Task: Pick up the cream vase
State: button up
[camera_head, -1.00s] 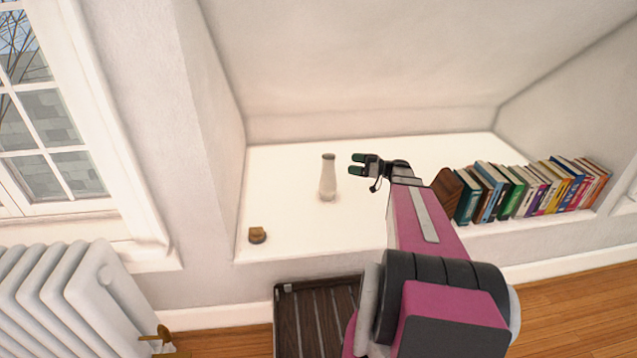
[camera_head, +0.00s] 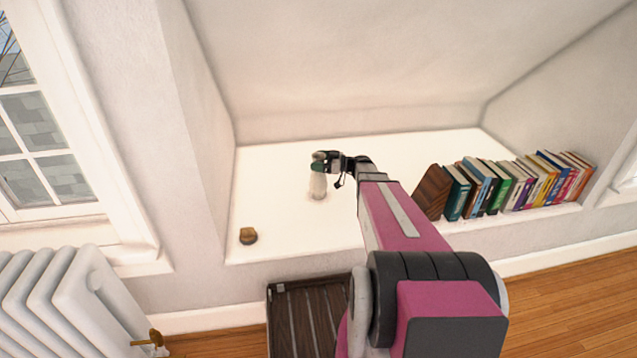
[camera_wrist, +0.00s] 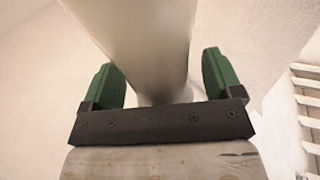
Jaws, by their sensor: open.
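The cream vase (camera_head: 317,187) stands upright on the white ledge (camera_head: 280,215). Its upper part is partly hidden behind my gripper (camera_head: 319,161) in the head view. In the wrist view the vase (camera_wrist: 145,45) fills the space between the two green fingers of my gripper (camera_wrist: 162,80). The fingers are open, one on each side of the vase, with a gap visible on the right side. On the left the finger is close to the vase, and I cannot tell whether they touch.
A small brown object (camera_head: 248,236) sits at the ledge's front left. A row of books (camera_head: 515,185) with a wooden bookend (camera_head: 433,192) stands on the right. A dark slatted crate (camera_head: 305,315) is below, and a white radiator (camera_head: 65,300) at lower left.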

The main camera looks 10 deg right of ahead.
jog(key=c, duration=1.4)
grip_shut()
jog(key=shift+r, duration=0.15)
